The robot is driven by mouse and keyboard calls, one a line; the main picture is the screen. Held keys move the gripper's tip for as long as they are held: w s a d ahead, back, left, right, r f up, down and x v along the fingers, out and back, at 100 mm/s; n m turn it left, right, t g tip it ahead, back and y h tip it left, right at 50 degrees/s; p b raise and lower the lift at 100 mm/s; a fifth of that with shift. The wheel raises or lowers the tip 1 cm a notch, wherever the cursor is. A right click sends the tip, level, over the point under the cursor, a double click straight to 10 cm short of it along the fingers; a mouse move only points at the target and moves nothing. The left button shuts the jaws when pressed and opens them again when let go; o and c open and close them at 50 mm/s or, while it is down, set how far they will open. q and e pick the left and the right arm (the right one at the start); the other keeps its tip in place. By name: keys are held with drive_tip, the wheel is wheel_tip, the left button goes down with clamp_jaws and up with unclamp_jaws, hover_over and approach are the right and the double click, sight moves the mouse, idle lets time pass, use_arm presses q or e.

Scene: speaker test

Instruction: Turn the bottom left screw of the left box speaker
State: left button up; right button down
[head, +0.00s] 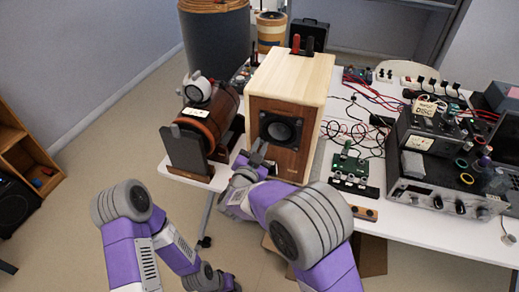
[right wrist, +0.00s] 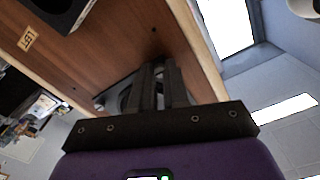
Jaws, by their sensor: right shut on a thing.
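The wooden box speaker (head: 312,88) stands on the white table in the head view, with a pale top and a darker front holding a black driver (head: 281,129). My right gripper (head: 257,152) is at the lower left of this front. What is between the fingertips is hidden, and I cannot make out the bottom left screw. My left arm shows at the lower left, but its gripper is not in view.
A dark brown rounded device (head: 203,125) stands left of the speaker at the table's edge. Green circuit boards (head: 348,165), cables and a stack of electronic instruments (head: 440,190) fill the table to the right. Open floor lies at the left.

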drive_tip(key=shift+f, duration=0.1)
drive_tip(key=c, duration=1.1)
unclamp_jaws()
drive_tip(key=p+v, duration=0.1)
drive_tip(key=v, duration=0.6)
drive_tip(key=shift+s+a, duration=0.1)
drive_tip(key=shift+s, duration=0.2)
